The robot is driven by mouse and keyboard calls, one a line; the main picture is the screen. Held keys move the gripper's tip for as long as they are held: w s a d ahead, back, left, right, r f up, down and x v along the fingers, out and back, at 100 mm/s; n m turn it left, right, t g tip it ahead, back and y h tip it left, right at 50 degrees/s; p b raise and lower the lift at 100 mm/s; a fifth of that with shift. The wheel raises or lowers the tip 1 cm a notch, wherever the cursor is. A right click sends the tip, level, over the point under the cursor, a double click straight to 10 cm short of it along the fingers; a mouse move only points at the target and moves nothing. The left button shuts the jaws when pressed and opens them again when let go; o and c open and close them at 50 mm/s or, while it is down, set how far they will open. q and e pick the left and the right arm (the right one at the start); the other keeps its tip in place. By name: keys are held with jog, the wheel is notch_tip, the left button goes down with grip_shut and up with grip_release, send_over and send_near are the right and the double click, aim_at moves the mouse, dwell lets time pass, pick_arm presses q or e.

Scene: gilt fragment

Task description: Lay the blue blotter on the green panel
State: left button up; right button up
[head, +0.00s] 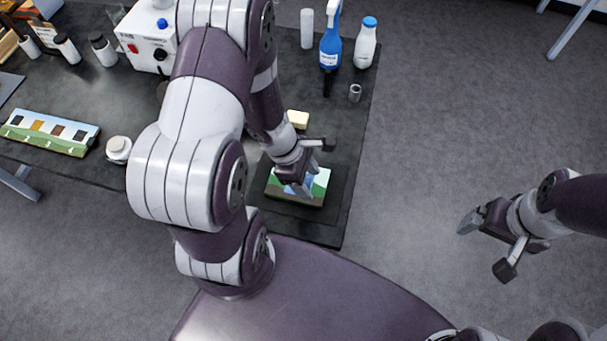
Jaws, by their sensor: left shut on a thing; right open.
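My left gripper (302,189) is pointed down over the green panel (277,187), a small painted board with green, brown and pale areas. The panel lies on a dark mat near the table's front right corner. The gripper is shut on what looks like the blue blotter (312,184), a small blue patch at the fingertips. Most of it is hidden by the fingers, and I cannot tell whether it touches the panel. My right gripper (468,221) is open and empty over the floor, to the right of the table.
A painted strip (48,133) and a white jar (119,149) are at left.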

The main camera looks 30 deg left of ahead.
pick_arm(q)
jog(key=w, duration=0.1)
jog(key=w+a+f, duration=0.1)
jog(key=w+f, duration=0.1)
jog(key=shift+w+a+p, duration=0.3)
jog(key=f, duration=0.3)
jog(key=shift+s+a+f, duration=0.3)
jog(key=shift+a, duration=0.1)
jog(key=shift+f, duration=0.35)
jog(key=shift+w+d, duration=0.1)
jog(key=shift+w, duration=0.2)
jog(key=shift+s+f+b, duration=0.1)
jog(key=shift+f+b, duration=0.15)
jog(key=shift+b, duration=0.1)
jog(key=o, duration=1)
pick_arm(e)
jog(key=shift+w+r, duration=0.1)
jog(key=shift+r, duration=0.05)
